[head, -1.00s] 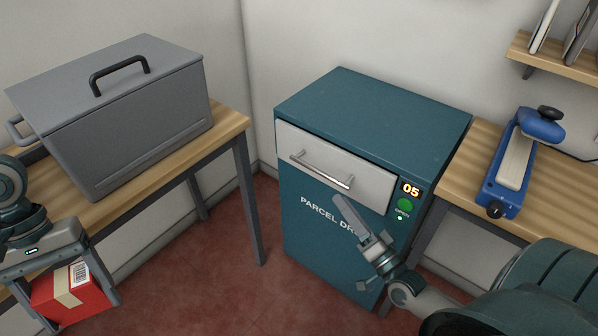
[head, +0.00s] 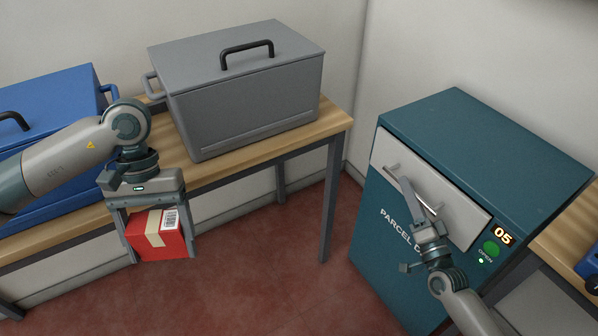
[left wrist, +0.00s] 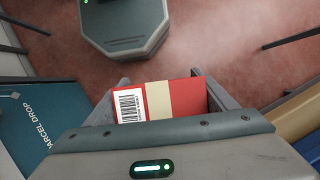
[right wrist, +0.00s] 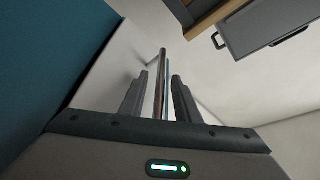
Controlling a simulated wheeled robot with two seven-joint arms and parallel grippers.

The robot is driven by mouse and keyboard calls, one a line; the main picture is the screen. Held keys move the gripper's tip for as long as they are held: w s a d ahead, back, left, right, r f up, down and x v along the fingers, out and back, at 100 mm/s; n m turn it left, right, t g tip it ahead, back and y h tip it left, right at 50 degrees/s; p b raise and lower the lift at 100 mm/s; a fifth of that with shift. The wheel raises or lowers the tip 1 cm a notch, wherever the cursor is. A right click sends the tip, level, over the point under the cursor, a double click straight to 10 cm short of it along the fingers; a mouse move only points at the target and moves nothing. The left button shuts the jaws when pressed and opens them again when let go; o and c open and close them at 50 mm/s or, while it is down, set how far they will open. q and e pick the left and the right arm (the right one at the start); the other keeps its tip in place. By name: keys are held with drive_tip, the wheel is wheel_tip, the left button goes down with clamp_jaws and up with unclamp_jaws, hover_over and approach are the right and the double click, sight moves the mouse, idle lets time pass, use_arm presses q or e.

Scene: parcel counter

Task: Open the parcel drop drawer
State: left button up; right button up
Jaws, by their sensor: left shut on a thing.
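The teal parcel drop cabinet (head: 470,140) stands at the right of the head view. Its pale drawer front (head: 458,212) looks shut, with a metal bar handle (head: 392,173) across it. My right gripper (head: 420,196) is at this handle. In the right wrist view, the handle (right wrist: 161,70) runs between the two open fingers (right wrist: 157,95), with gaps showing beside it. My left gripper (head: 161,256) is shut on a red parcel (head: 172,243) with a tan band and barcode label, held in the air. The parcel also shows in the left wrist view (left wrist: 190,97).
A grey lidded box (head: 240,100) stands on a wooden table (head: 335,118), with a blue box (head: 60,125) to its left. The cabinet has an "05" display (head: 503,235) and a green open button (head: 491,249). Red floor (head: 290,270) lies clear between table and cabinet.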

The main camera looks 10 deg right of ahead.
sight(153, 228)
drive_tip(key=shift+w, duration=0.1)
drive_tip(key=shift+c, duration=0.2)
clamp_jaws()
use_arm(q)
drive_tip(key=shift+r, duration=0.15)
use_arm(e)
drive_tip(key=shift+a, duration=0.15)
use_arm(q)
wheel_tip(153, 228, up, 4)
drive_tip(key=p, duration=0.4)
wheel_tip(153, 228, up, 3)
drive_tip(key=p, duration=0.3)
use_arm(e)
drive_tip(key=s+a, duration=0.5)
drive_tip(key=a, duration=0.6)
drive_tip(key=s+a, duration=0.5)
drive_tip(key=a, duration=0.7)
drive_tip(key=shift+a, duration=0.25)
drive_tip(key=shift+o, duration=0.2)
unclamp_jaws()
